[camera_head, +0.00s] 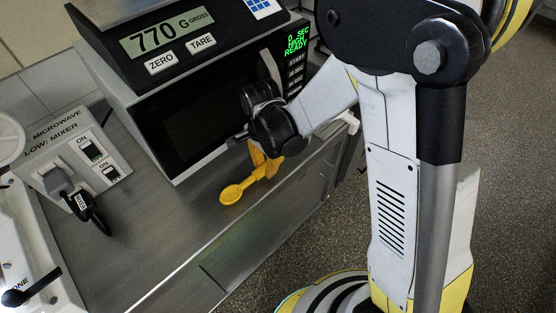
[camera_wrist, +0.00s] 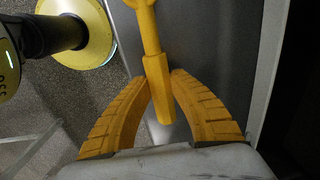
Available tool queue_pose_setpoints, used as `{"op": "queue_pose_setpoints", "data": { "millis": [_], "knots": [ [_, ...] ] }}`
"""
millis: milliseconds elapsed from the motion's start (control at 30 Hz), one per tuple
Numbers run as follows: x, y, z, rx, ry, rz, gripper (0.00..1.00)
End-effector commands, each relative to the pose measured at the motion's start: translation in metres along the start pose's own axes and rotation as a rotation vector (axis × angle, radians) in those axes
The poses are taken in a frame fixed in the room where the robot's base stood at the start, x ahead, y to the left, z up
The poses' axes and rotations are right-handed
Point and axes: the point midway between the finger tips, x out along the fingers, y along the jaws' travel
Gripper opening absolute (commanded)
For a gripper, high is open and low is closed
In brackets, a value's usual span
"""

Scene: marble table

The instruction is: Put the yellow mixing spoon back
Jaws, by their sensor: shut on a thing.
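The yellow mixing spoon (camera_head: 232,193) is in front of the microwave, over the front part of the steel counter, with its bowl toward the lower left. My gripper (camera_head: 264,163) is at its handle end, with the yellow fingers partly hidden by my wrist. In the wrist view, my gripper's ribbed yellow fingers (camera_wrist: 160,80) are shut on the spoon's handle (camera_wrist: 155,78). I cannot tell whether the spoon touches the counter.
The microwave (camera_head: 190,122) stands right behind my gripper, with a scale (camera_head: 168,36) reading 770 g on top.

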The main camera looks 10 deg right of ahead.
Motion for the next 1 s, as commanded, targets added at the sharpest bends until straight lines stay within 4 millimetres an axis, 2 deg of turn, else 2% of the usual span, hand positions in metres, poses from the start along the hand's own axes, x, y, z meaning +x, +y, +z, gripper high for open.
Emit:
{"op": "queue_pose_setpoints", "data": {
  "millis": [33,100,433,467,500,867,1000],
  "knots": [
    [0.01,0.0,0.0,0.0,0.0,-0.001,0.0],
    [0.015,0.0,0.0,0.0,-0.001,-0.001,0.0],
    [0.017,0.0,0.0,-0.001,-0.001,-0.001,0.0],
    [0.017,0.0,0.0,-0.001,-0.001,-0.001,0.33],
    [0.017,0.001,0.0,-0.001,-0.001,-0.001,0.42],
    [0.021,0.0,-0.001,-0.001,-0.001,-0.001,0.42],
    [-0.003,0.001,-0.001,0.0,0.0,0.0,0.42]
  ]
}}
